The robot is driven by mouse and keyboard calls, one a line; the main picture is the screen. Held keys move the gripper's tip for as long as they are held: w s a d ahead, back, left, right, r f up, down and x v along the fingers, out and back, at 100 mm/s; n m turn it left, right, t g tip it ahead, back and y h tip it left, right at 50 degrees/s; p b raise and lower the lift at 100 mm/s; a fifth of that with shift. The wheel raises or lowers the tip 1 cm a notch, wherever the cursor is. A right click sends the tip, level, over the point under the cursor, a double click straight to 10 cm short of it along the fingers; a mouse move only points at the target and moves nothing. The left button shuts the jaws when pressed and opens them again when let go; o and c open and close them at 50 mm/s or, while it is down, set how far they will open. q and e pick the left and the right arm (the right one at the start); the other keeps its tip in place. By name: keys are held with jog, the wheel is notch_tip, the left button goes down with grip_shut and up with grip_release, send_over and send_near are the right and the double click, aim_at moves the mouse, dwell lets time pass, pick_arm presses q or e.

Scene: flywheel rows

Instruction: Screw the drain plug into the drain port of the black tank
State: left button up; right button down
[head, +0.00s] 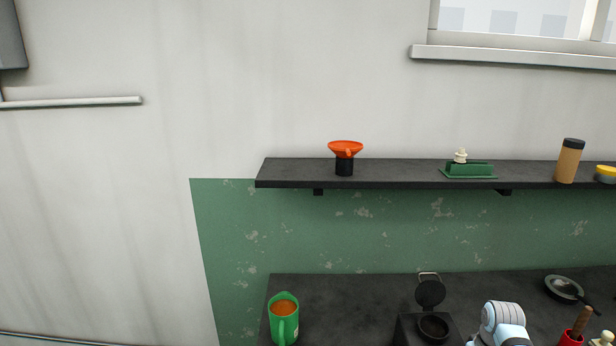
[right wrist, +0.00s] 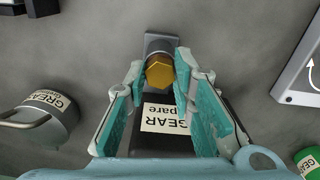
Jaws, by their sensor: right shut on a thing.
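In the right wrist view my right gripper (right wrist: 160,75) has its teal-padded fingers shut on a brass hexagonal plug (right wrist: 159,73), gripped near the fingertips. Just beyond the plug is a dark grey block (right wrist: 159,43); I cannot tell whether the plug touches it. Below the plug, between the fingers, is a black body (right wrist: 152,153) with a white label reading "GEAR spare", partly hidden by the gripper. It may be the black tank; no drain port can be made out. In the head view only a pale arm link of mine shows at the bottom right. My left gripper is out of view.
In the wrist view a grey labelled can (right wrist: 45,115) stands left, a grey panel (right wrist: 300,75) right and a green labelled thing (right wrist: 308,160) lower right. The head view shows a dark shelf (head: 400,174) with an orange funnel (head: 346,149), above a dark counter (head: 350,300) with a green jug (head: 284,325).

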jog(key=shift+r+m+p, duration=0.15)
jog(key=shift+m+p, duration=0.35)
jog(key=shift+m, duration=1.2)
jog(key=shift+w+d+m, duration=0.1)
jog(key=shift+m, duration=0.4)
jog(key=shift+m, duration=0.8)
jog(key=m, duration=0.3)
jog(key=shift+f, duration=0.2)
jog(key=shift+m, duration=0.4)
jog(key=shift+m, duration=0.8)
jog(key=m, duration=0.3)
